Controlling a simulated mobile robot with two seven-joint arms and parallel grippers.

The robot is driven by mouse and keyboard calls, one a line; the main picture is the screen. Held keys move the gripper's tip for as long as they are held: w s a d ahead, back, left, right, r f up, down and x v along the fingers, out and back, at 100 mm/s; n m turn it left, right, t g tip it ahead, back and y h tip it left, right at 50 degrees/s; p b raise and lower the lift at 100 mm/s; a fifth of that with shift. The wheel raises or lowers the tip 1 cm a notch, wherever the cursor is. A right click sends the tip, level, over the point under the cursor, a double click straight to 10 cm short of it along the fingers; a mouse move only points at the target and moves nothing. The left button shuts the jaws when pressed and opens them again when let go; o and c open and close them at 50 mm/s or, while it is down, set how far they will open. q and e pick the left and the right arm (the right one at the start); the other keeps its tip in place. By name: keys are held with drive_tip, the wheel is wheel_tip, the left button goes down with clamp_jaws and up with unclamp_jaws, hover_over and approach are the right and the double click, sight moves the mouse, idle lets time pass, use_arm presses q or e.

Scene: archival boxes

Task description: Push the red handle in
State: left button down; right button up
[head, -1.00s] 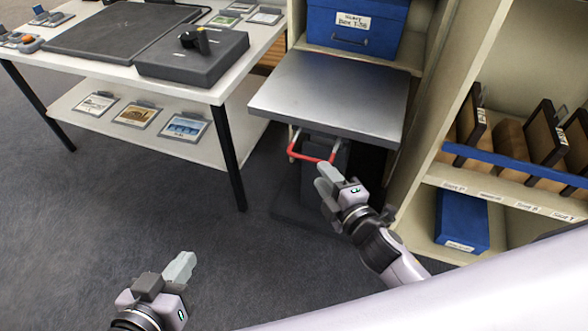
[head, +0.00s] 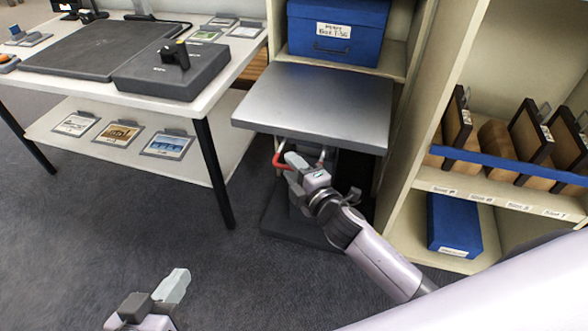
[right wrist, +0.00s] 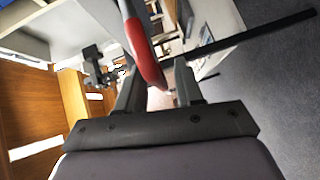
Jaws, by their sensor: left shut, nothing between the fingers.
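The red handle (head: 278,156) is a bar under the front of a grey metal platform (head: 315,98). My right gripper (head: 290,166) is at the handle, just below the platform edge, and hides part of the bar. In the right wrist view the red handle (right wrist: 143,50) reaches in between the two fingers of my right gripper (right wrist: 158,80). The fingers stand apart, with a gap beside the handle; I cannot tell whether one touches it. My left gripper (head: 178,282) is shut and empty, low over the carpet, far from the handle.
A white table (head: 205,100) with dark panels stands at the left, its black leg (head: 214,172) near the platform. A blue box (head: 338,32) sits on a shelf behind the platform. Shelving (head: 425,215) with another blue box stands at right. Carpet in front is clear.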

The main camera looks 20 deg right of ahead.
clamp_jaws()
drive_tip(key=shift+w+d, duration=0.35)
drive_tip(key=shift+w, duration=0.2)
drive_tip(key=shift+w+d, duration=0.35)
drive_tip(key=shift+w, duration=0.2)
unclamp_jaws()
drive_tip(key=shift+s, duration=0.1)
